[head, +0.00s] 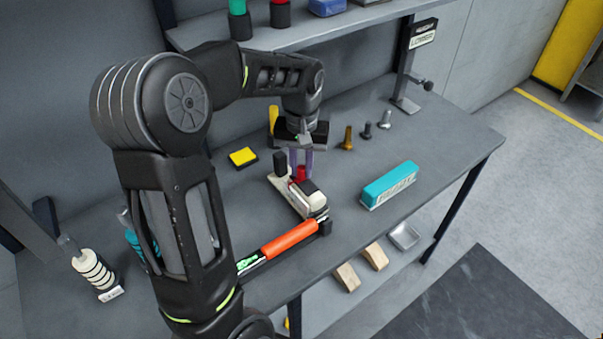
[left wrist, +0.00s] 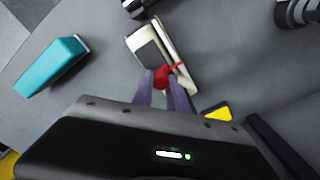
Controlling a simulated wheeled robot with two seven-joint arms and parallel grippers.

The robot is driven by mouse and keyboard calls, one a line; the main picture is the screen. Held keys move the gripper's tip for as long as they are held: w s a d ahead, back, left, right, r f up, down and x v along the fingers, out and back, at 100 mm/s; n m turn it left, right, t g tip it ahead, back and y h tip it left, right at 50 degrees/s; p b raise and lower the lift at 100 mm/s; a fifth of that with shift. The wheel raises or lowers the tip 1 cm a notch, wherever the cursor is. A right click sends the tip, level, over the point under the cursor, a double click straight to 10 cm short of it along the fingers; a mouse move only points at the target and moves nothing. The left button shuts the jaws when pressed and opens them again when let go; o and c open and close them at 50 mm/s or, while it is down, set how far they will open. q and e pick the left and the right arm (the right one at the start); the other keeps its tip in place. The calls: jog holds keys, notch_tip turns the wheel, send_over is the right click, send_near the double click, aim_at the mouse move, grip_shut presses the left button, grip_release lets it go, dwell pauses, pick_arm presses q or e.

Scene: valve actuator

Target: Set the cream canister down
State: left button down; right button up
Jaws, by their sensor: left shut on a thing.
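The cream canister (head: 284,191) is a long cream body with dark parts, under my left gripper (head: 301,168) in the head view. It lies roughly level at the middle of the bench; I cannot tell whether it touches the top. In the left wrist view the cream canister (left wrist: 178,50) shows a dark panel on one side. My left gripper's purple fingers (left wrist: 163,88) are shut on a red handle (left wrist: 162,76) at the canister. The handle's join to the body is partly hidden by the fingers. My right gripper is not in view.
A teal block (head: 389,184) stands to the right. An orange-gripped tool (head: 289,241) lies close in front of the canister. A yellow-topped block (head: 243,157) is at the left, and several bolt-like pegs (head: 367,131) stand behind. Bare bench lies between canister and teal block.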

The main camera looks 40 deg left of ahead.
pick_arm(q)
jog(key=shift+f, duration=0.35)
jog(key=c, duration=1.3)
grip_release()
jog(key=shift+r, duration=0.15)
notch_tip(320, 180, up, 12)
jog(key=shift+o, duration=0.5)
